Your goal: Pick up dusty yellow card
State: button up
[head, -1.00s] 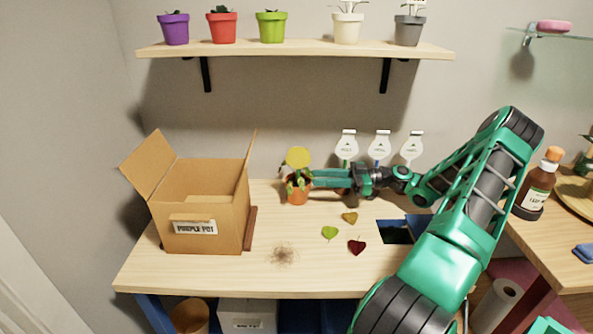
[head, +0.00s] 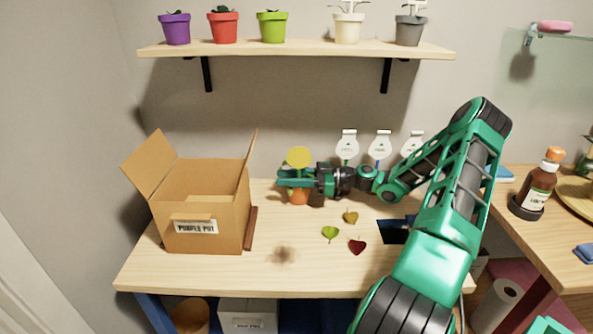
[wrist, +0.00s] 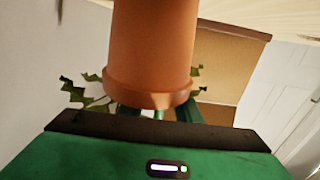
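The dusty yellow card (head: 299,157) is a round yellow disc standing above a small plant in an orange pot (head: 299,198) at the back of the table. My gripper (head: 292,178) has come in from the right, level with the plant, just under the card and above the pot. Its fingers look apart, with the plant between or beside them; contact is unclear. In the wrist view the orange pot (wrist: 150,60) appears inverted, rim down, and hides most of the fingers. The card does not show there.
An open cardboard box (head: 200,205) labelled purple pot stands left. Green (head: 330,234), yellow-brown (head: 350,216) and red (head: 357,246) leaves and a dark smudge (head: 283,255) lie on the table. White round-headed tags (head: 347,147) stand behind my arm. A shelf (head: 300,50) with pots hangs above.

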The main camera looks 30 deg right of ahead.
jog(key=shift+a, duration=0.1)
grip_shut()
dwell(0.3)
notch_tip(320, 180, up, 18)
dwell(0.7)
